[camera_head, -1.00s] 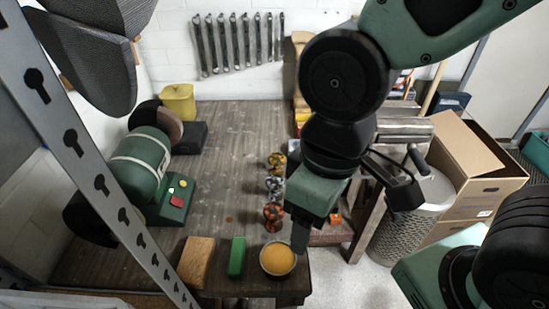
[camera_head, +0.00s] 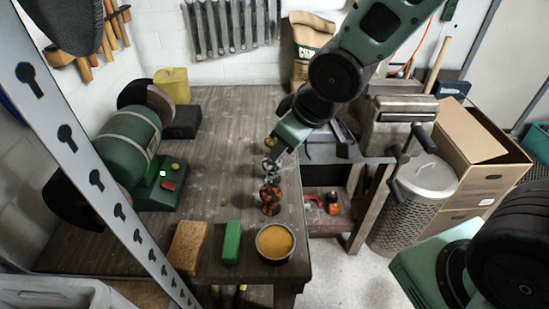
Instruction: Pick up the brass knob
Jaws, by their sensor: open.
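The brass knob (camera_head: 269,142) shows as a small yellowish wheel on the wooden workbench. It is the farthest in a row of small handwheel knobs and is partly hidden by my gripper. A grey knob (camera_head: 269,166) stands nearer, and a copper-red knob (camera_head: 270,198) stands nearest. My gripper (camera_head: 275,152) is open and points down and left at the far end of the row, close beside the brass and grey knobs. I cannot tell whether it touches either one, and its fingers are hard to make out.
A bowl of orange-yellow material (camera_head: 275,242), a green block (camera_head: 232,242) and a brown block (camera_head: 188,247) sit at the bench's front. A green bench grinder (camera_head: 130,143) stands left. A grey vise (camera_head: 400,110) is at the right. The bench's middle is clear.

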